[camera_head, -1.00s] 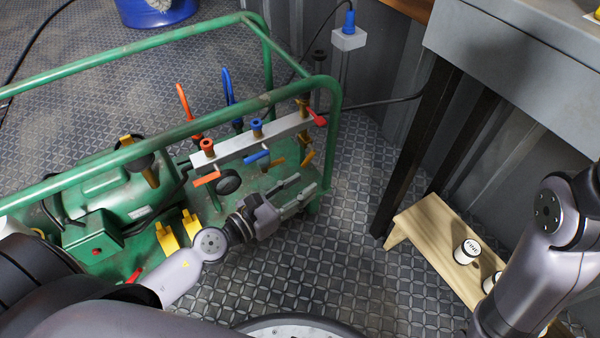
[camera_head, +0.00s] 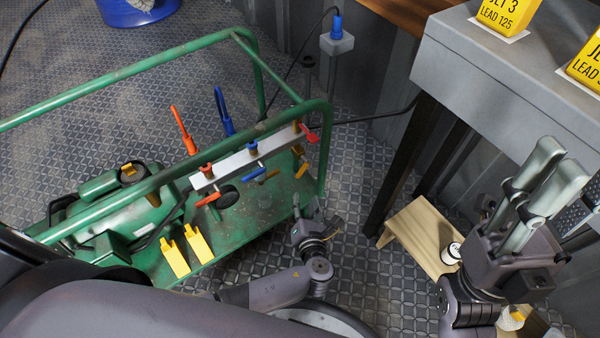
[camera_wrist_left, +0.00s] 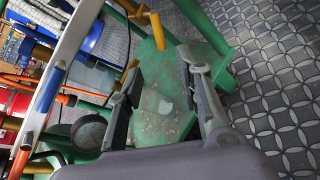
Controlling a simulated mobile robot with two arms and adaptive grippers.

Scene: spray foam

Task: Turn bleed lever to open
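The manifold bar (camera_head: 225,168) on the green frame carries red, blue and yellow-orange levers. A yellow-orange lever (camera_head: 301,170) hangs below the bar's right end, and a red lever (camera_head: 312,134) sticks out at that end. I cannot tell for sure which one is the bleed lever. My left gripper (camera_head: 308,210) is low at the frame's right corner, below these levers. In the left wrist view it is open and empty (camera_wrist_left: 158,92), with a yellow lever (camera_wrist_left: 158,31) beyond its fingertips, apart from them. My right gripper (camera_head: 552,165) points up at the right, its fingers apart and empty.
A grey table (camera_head: 490,95) with yellow signs stands at the right. The patterned floor (camera_head: 345,190) between frame and table is clear.

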